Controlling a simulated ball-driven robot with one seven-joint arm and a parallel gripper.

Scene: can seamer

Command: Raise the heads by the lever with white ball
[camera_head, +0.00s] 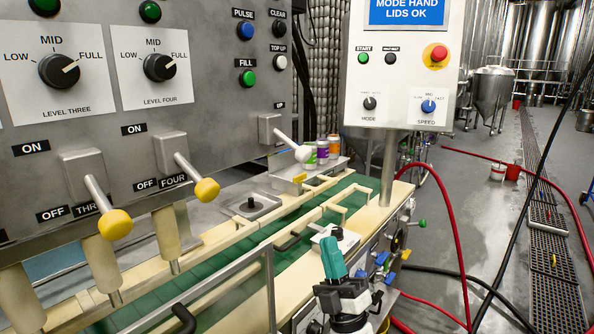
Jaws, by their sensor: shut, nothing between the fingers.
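The lever with the white ball (302,153) sticks out from a grey bracket on the right end of the grey control panel. Its rod slopes down to the right, with the ball at its lower end. My gripper (333,257), with teal fingers, is at the bottom centre, pointing up. It is shut and empty. It appears below and to the right of the white ball in the picture, well apart from it. The heads cannot be made out for certain.
Two yellow-ball levers (114,222) (206,190) stand left of the white-ball lever. A green conveyor (210,265) with cream rails runs below. Several small cans (322,150) stand behind the ball. A control box (403,65) on a post stands right. Red hoses cross the floor.

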